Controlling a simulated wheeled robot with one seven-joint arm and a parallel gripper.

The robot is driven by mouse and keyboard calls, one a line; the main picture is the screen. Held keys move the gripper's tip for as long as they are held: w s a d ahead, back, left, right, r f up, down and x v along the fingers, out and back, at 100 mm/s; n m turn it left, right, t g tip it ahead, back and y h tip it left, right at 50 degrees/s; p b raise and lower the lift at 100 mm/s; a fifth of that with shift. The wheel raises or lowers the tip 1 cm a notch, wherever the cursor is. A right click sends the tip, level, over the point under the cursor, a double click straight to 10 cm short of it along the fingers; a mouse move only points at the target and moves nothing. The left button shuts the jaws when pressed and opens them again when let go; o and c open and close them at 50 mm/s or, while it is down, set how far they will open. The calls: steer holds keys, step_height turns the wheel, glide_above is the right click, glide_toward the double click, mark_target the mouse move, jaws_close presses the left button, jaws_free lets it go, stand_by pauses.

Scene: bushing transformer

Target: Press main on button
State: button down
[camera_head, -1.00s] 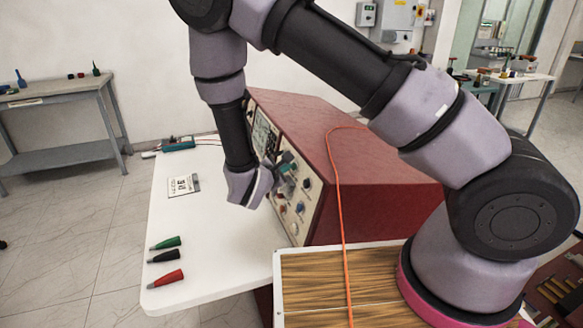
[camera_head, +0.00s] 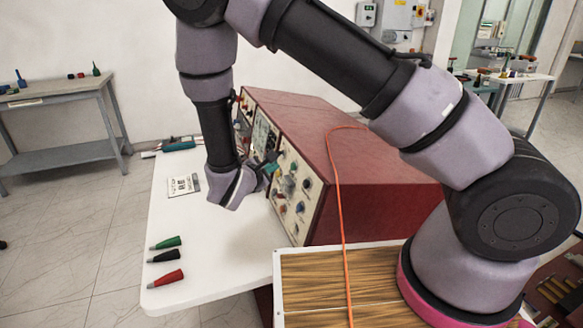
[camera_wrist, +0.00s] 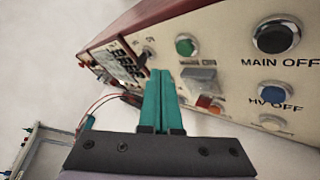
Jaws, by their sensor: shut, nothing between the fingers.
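The control panel (camera_head: 297,190) is the cream front of a red cabinet on the white table. In the wrist view, the green button (camera_wrist: 187,46) has the label MAIN ON just below it. My gripper (camera_wrist: 160,73) shows two teal fingers pressed together with nothing between them. Its tips appear just left of and below the green button in that view. I cannot tell how far they are from the panel face. In the head view my gripper (camera_head: 268,165) is in front of the panel, partly hidden by the wrist.
A black MAIN OFF button (camera_wrist: 275,38) and a blue HV OFF button (camera_wrist: 271,93) are to the right. A light rocker-like part (camera_wrist: 200,80) is beside the fingers. Green, black and red plugs (camera_head: 167,279) lie on the table. An orange cable (camera_head: 338,190) crosses the cabinet.

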steer(key=shift+s+a+r, duration=0.15)
steer(key=shift+s+a, duration=0.05)
steer(key=shift+a, duration=0.45)
steer(key=shift+s+a+r, duration=0.15)
steer(key=shift+s+a, duration=0.05)
steer(key=shift+a, duration=0.4)
